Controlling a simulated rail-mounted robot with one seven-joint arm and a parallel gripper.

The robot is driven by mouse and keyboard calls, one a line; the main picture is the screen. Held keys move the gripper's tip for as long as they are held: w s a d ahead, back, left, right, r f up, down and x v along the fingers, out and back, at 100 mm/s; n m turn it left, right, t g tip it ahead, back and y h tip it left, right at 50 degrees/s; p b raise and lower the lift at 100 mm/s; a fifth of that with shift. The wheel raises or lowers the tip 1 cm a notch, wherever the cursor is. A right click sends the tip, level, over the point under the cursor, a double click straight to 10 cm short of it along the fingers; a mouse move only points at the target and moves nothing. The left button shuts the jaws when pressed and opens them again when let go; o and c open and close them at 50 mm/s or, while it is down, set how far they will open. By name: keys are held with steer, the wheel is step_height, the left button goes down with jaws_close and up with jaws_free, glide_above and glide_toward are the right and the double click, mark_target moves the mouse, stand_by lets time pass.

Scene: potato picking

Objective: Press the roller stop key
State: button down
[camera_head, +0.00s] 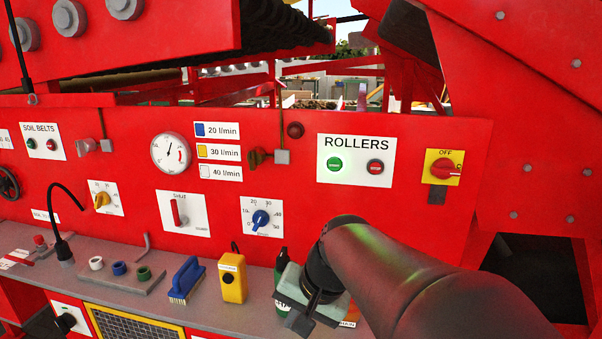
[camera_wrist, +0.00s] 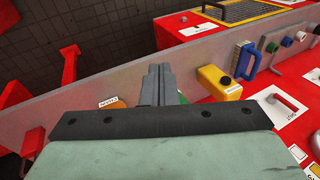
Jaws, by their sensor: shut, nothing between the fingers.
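The ROLLERS panel (camera_head: 356,145) is a white plate on the red machine wall, right of centre in the head view. Its red stop key (camera_head: 375,167) sits on the right side, and a green start key (camera_head: 334,164) sits on the left. My gripper (camera_head: 297,318) is low in the head view, over the grey shelf, below and left of the stop key and well apart from it. In the wrist view my gripper (camera_wrist: 158,72) has its two grey fingers together, with nothing between them. The stop key does not show in the wrist view.
A yellow box with a black button (camera_head: 232,279), a blue brush (camera_head: 186,279) and a partly hidden green bottle (camera_head: 281,266) stand on the grey shelf (camera_head: 210,306). A red OFF switch (camera_head: 445,170) is right of the panel, and a blue dial (camera_head: 261,219) lower left.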

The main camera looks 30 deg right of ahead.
mark_target(375, 168)
steer(key=w+d+r+m+t+h+b, duration=0.1)
steer(key=w+d+r+m+t, duration=0.2)
steer(key=d+r+m, duration=0.3)
steer(key=w+d+r+m+t+h+b, duration=0.1)
steer(key=w+d+r+m+t, duration=0.3)
steer(key=d+r, duration=0.6)
steer(key=d+m+t+b, duration=0.1)
steer(key=d+m+t, duration=0.1)
steer(key=d, duration=0.4)
steer(key=shift+w+d+r+m, duration=0.2)
steer(key=shift+d+r+m, duration=0.2)
steer(key=shift+m, duration=0.1)
steer(key=shift+w+d+p, duration=0.5)
steer(key=shift+w+d, duration=0.4)
steer(key=shift+w, duration=0.3)
steer(key=shift+w+d+p, duration=0.55)
steer(key=shift+w+d, duration=0.3)
steer(key=shift+w, duration=0.3)
steer(key=shift+w+d+p, duration=0.5)
steer(key=shift+w+d, duration=0.4)
steer(key=shift+w, duration=0.3)
steer(key=shift+w, duration=0.1)
steer(key=shift+w+d, duration=0.25)
